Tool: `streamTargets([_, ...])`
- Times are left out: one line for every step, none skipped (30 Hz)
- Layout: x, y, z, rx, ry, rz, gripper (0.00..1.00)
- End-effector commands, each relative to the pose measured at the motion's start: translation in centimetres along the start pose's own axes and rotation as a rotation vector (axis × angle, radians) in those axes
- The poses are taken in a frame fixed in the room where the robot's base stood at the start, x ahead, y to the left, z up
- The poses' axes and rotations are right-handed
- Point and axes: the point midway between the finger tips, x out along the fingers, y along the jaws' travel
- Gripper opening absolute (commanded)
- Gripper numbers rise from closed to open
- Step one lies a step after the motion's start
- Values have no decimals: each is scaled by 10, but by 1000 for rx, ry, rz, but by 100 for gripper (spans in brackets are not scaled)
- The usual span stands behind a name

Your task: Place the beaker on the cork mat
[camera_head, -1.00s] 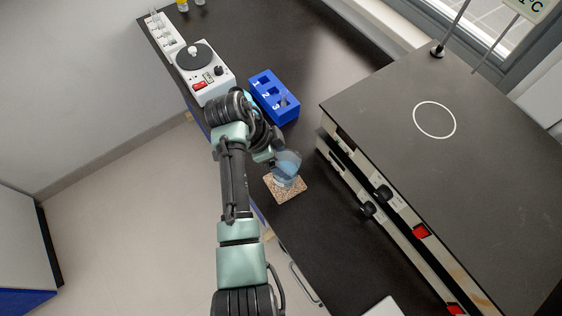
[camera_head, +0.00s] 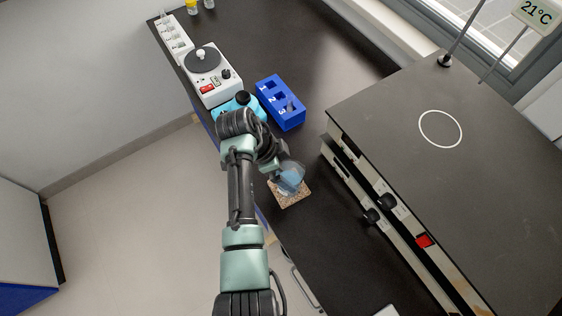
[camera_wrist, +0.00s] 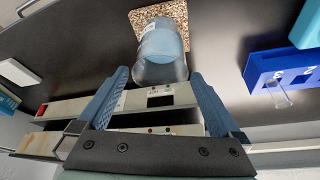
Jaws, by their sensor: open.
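The clear beaker (camera_head: 291,180) with blue liquid stands over the cork mat (camera_head: 291,200) near the front edge of the dark bench. In the wrist view, the beaker (camera_wrist: 160,62) appears on the speckled cork mat (camera_wrist: 205,5), with its open rim towards me. My gripper (camera_wrist: 160,74) is open, its two blue fingers apart on either side of the beaker's rim, with visible gaps and no clear contact. In the head view my gripper (camera_head: 272,170) is at the beaker's left and partly hidden by my wrist.
A blue numbered rack (camera_head: 281,103) and a cyan object (camera_head: 243,101) stand behind my arm. A white stirrer-like device (camera_head: 211,78) is farther back. A large dark-topped unit (camera_head: 440,170) stands close on the right. Bare bench lies between the mat and this unit.

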Motion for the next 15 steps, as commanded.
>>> streamTargets([-5,-1,0,0,0,-2,100])
streamTargets([-8,-1,0,0,1,-3,100])
streamTargets([-14,-1,0,0,1,-4,100])
streamTargets([-19,-1,0,0,1,-4,100])
streamTargets([-25,-2,0,1,1,-5,100])
streamTargets([-33,-1,0,1,0,-6,100])
streamTargets([-39,-2,0,1,1,-6,100])
streamTargets([-46,-2,0,1,1,-6,100])
streamTargets([-55,-2,0,0,1,-6,100])
streamTargets([-62,-2,0,0,0,-7,100])
streamTargets([-69,-2,0,0,0,-6,100])
streamTargets([-77,-2,0,0,0,-5,100])
streamTargets([-83,-2,0,0,0,-6,100])
streamTargets([-88,-2,0,0,0,-5,100])
streamTargets([-95,-1,0,1,-1,-5,100])
